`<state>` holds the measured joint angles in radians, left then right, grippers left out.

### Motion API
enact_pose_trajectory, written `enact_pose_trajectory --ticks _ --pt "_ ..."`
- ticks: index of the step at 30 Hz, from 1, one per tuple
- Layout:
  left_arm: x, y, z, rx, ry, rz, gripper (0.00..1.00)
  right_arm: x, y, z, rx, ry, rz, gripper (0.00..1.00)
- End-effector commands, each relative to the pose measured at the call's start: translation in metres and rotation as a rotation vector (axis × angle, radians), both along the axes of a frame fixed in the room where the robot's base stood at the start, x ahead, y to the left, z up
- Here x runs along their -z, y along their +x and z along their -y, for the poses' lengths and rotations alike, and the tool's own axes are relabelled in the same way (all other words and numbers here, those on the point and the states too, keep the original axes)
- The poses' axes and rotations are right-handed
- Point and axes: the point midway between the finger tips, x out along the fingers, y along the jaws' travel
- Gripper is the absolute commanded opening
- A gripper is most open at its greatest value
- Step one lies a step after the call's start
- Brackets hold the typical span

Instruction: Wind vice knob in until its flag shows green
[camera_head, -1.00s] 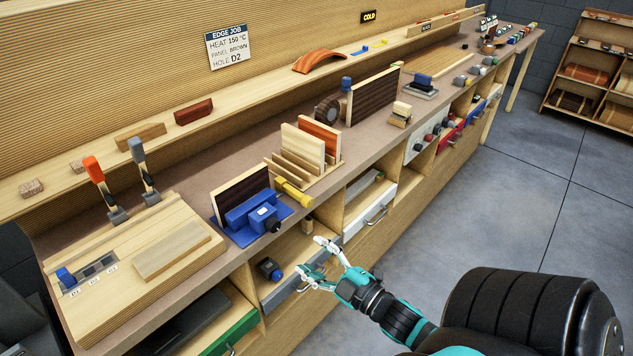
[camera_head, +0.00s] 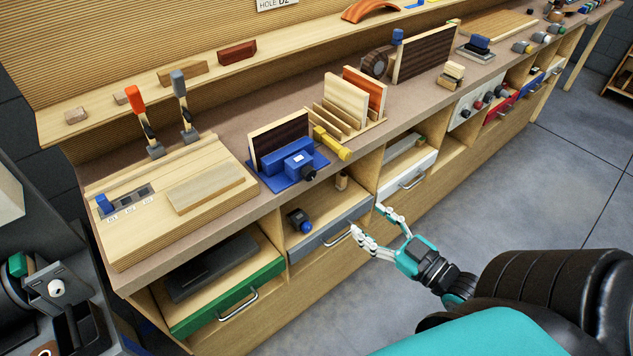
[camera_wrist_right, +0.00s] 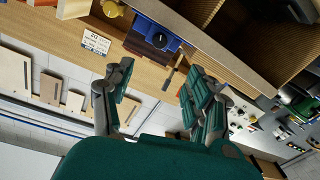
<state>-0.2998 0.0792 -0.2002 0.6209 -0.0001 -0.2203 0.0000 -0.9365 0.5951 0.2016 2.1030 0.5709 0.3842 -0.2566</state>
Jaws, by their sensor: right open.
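The blue vice (camera_head: 275,168) stands near the bench's front edge, with a dark panel (camera_head: 279,138) upright behind its front jaw. Its dark knob (camera_head: 308,173) faces the front. A small pale patch shows on top of the vice; I cannot make out a green flag. My right gripper (camera_head: 369,221) is open and empty, in front of the bench, lower than the vice and to its right. In the right wrist view the blue vice (camera_wrist_right: 146,32) and its round knob (camera_wrist_right: 159,40) lie beyond the spread fingers, apart from them. My left gripper is not in view.
Open floor lies right of the bench.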

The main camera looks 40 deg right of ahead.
Motion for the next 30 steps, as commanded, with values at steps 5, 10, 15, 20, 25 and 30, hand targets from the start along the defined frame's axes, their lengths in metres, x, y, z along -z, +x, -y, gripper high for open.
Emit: enact_pose_trajectory --ticks 5,10,15,20,25,30 --pt "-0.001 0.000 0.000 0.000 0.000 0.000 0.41 -0.002 0.011 0.000 0.002 0.029 -0.002 0.56" --pt "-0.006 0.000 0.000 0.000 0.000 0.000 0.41 -0.003 0.040 -0.004 0.003 0.026 0.001 0.56" --pt "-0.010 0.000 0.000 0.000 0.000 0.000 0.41 -0.003 0.075 -0.010 0.003 0.026 0.000 0.56" --pt "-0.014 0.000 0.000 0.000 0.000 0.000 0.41 -0.003 0.108 -0.014 0.003 0.026 0.000 0.56" --pt "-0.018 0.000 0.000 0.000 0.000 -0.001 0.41 -0.003 0.140 -0.019 0.003 0.025 -0.002 0.56" --pt "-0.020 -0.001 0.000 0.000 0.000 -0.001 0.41 -0.001 0.161 -0.022 0.003 0.026 -0.004 0.56"
